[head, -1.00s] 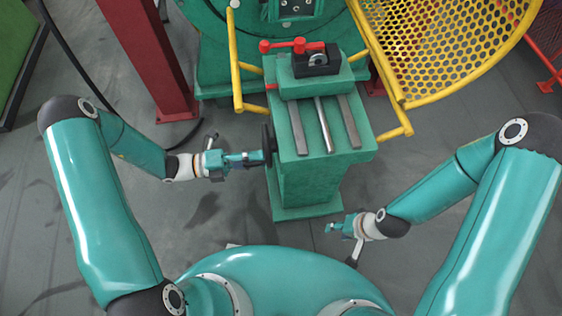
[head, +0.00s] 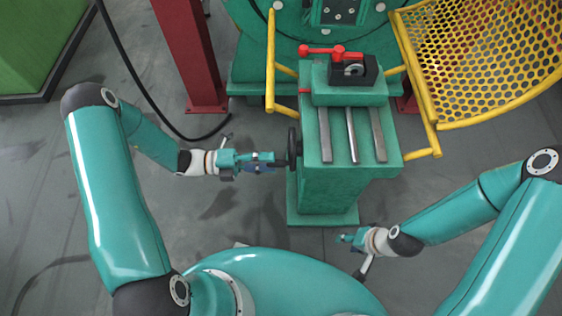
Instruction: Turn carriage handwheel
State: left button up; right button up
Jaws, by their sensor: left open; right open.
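The carriage handwheel (head: 293,148) is a dark wheel seen nearly edge-on, on the left side of the green carriage stand (head: 330,190). My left gripper (head: 280,161) is open, with its fingertips pointing right, right at the wheel's near left side. I cannot tell whether the fingers touch the wheel. My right gripper (head: 343,238) is open and empty, low in front of the stand's base on the right, apart from everything.
On the stand, a green carriage (head: 345,97) with a black block and red levers (head: 325,51) sits on steel rails. Yellow bars (head: 270,65) and a yellow mesh guard (head: 480,60) flank it. A dark red post (head: 190,55) stands left.

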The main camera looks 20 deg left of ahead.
pick_arm(q)
jog(key=v, duration=1)
jog(key=shift+a, duration=0.15)
jog(key=shift+w+f, duration=0.1)
jog(key=shift+w, duration=0.05)
